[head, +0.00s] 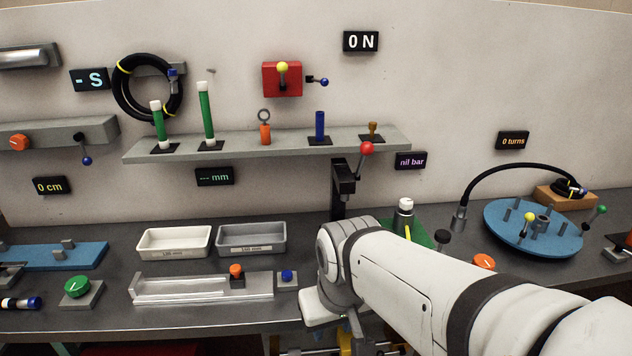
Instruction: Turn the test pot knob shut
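A small metal pot with a white cap (405,214) stands on a green mat (424,237), right of the black lever post; it may be the test pot, but no label shows. An orange knob (484,262) with a pale pointer mark and a black knob (442,236) are to its right; I cannot tell which one belongs to the pot. My white arm reaches in from the lower right, and its wrist is at the bench's front edge, left of and nearer than these knobs.
A black post with a red-ball lever (366,149) rises behind my wrist. A blue round plate (525,232) with pegs and a hose is at right. A green knob (77,287) is further left. A "nil bar" display (411,160) hangs behind.

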